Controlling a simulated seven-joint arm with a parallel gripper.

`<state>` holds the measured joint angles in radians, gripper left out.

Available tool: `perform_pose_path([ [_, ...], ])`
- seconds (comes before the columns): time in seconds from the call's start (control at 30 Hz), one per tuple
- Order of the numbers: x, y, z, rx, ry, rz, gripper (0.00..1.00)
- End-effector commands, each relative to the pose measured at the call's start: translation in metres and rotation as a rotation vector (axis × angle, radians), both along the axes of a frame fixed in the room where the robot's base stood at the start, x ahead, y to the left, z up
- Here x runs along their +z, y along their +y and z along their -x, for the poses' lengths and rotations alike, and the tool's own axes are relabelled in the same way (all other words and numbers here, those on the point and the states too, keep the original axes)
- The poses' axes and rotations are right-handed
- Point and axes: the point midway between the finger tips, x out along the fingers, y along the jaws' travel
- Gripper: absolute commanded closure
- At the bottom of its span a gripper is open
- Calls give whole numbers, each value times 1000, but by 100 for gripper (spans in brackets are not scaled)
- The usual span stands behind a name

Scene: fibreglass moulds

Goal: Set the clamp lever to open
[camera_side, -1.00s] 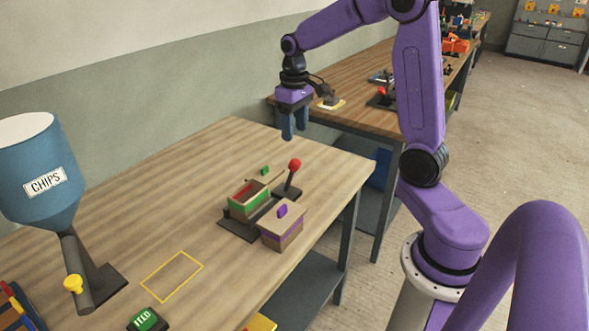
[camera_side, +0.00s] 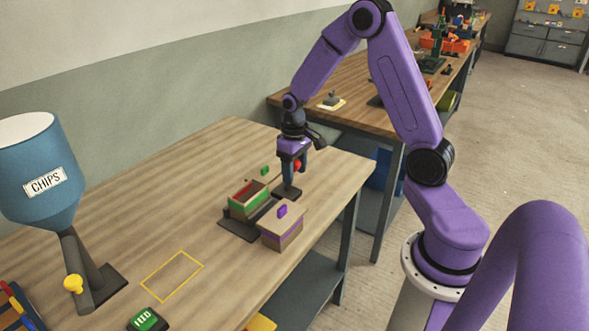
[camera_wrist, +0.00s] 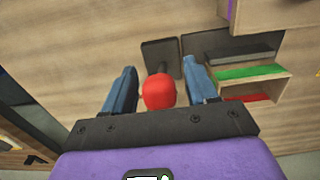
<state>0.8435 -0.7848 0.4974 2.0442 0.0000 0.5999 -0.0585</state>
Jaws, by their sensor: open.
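The clamp lever has a red ball knob (camera_side: 297,165) on a dark stick that rises from a dark base plate (camera_side: 287,194), beside the mould on the near table. My gripper (camera_side: 291,168) is lowered over the lever, pointing down. In the wrist view the red knob (camera_wrist: 159,92) sits between my two blue fingers (camera_wrist: 160,88), with gaps visible on both sides. My gripper is open. Its fingers partly hide the stick in the side view.
Beside the lever stand an open green-edged box (camera_side: 247,201) and a lidded box with a purple knob (camera_side: 281,226), on a dark plate. A small green block (camera_side: 265,171) lies behind. A CHIPS hopper (camera_side: 38,170) stands left, near a yellow outline (camera_side: 172,277) on bare table.

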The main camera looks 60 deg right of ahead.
Motion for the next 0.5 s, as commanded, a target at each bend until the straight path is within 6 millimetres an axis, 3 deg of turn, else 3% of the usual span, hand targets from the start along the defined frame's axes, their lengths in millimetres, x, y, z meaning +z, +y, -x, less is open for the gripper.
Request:
perform_pose_path([
  [0.17, 0, 0, 0, 0, 0, 0, 43],
  [0.33, 0, 0, 0, 0, 0, 0, 95],
  [0.37, 0, 0, 0, 0, 0, 0, 100],
  [0.5, 0, 0, 0, 1, 2, 0, 100],
])
